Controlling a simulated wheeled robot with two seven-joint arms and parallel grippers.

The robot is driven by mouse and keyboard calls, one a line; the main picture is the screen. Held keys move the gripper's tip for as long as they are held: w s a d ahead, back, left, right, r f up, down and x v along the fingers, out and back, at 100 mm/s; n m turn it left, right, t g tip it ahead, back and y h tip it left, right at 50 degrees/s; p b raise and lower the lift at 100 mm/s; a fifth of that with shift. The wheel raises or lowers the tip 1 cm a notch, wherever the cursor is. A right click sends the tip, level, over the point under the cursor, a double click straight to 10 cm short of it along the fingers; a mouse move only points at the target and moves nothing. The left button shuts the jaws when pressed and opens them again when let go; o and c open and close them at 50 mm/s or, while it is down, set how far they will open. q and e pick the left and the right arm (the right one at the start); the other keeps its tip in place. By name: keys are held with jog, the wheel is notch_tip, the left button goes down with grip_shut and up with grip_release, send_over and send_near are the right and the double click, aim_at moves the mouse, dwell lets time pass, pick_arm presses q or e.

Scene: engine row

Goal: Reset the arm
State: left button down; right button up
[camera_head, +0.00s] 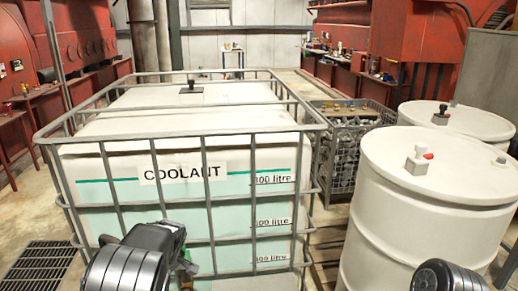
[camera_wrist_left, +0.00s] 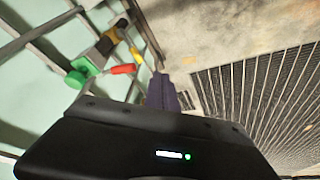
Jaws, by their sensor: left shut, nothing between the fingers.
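My left arm (camera_head: 140,255) stands in front of the caged coolant tank (camera_head: 225,180) in the head view; its fingers are hidden there. In the left wrist view my left gripper (camera_wrist_left: 163,92) shows as dark purplish fingers, shut and empty. Beside them is the tank's outlet valve (camera_wrist_left: 105,50), with a green cap (camera_wrist_left: 78,73), a red handle (camera_wrist_left: 123,69) and a yellow and black part. The fingers look close to the valve, but I cannot tell the gap. Only a dark rounded link (camera_head: 445,278) of my right arm shows at the bottom right; its gripper is out of view.
Two white drums (camera_head: 425,190) (camera_head: 455,122) stand at the right. A wire crate of parts (camera_head: 345,145) is behind them. A floor grating (camera_head: 40,265) lies at the lower left and in the wrist view (camera_wrist_left: 265,90). Red engines line both sides; the aisle (camera_head: 295,85) behind looks clear.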

pick_arm(q)
jog(key=s+d+f+m+h, duration=0.2)
jog(key=s+d+f+m, duration=0.4)
jog(key=f, duration=0.4)
jog(key=s+d+f+m+h, duration=0.2)
jog(key=s+d+f+m, duration=0.2)
jog(key=s+d+f, duration=0.4)
jog(key=s+d+f+h, duration=0.1)
jog(key=s+d, duration=0.2)
jog(key=s, duration=0.7)
jog(key=s+d+f+g+h, duration=0.1)
jog(key=s+d, duration=0.3)
jog(key=s, duration=0.6)
jog(key=shift+s+f+g+h, duration=0.15)
jog(key=shift+f+g+h, duration=0.15)
jog(key=shift+f+h, duration=0.45)
jog(key=shift+d, duration=0.1)
